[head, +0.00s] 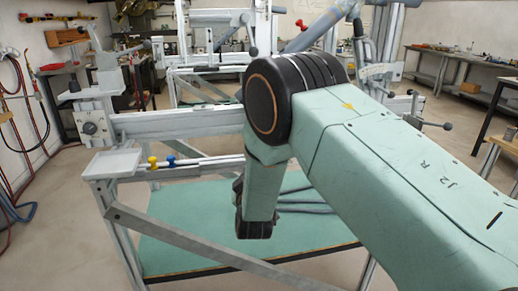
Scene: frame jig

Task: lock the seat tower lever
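A light grey frame jig (180,124) stands ahead, with a long horizontal beam. A grey upright post (263,28) rises behind my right arm; a lever with a black ball knob (253,51) hangs beside it. Another black-knobbed lever (358,28) stands at the upright on the right. I cannot tell which upright is the seat tower, or whether its lever is locked. My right arm, marked J2 R, crosses the middle and covers much of the jig. Its gripper does not show. My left arm and gripper are out of view.
A small tray (115,163) sits at the jig's left corner, near yellow (153,162) and blue (171,160) knobs. A green lower shelf (190,240) lies below. A handle with dark knobs (430,123) sticks out at right. Benches stand behind; floor is open at left.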

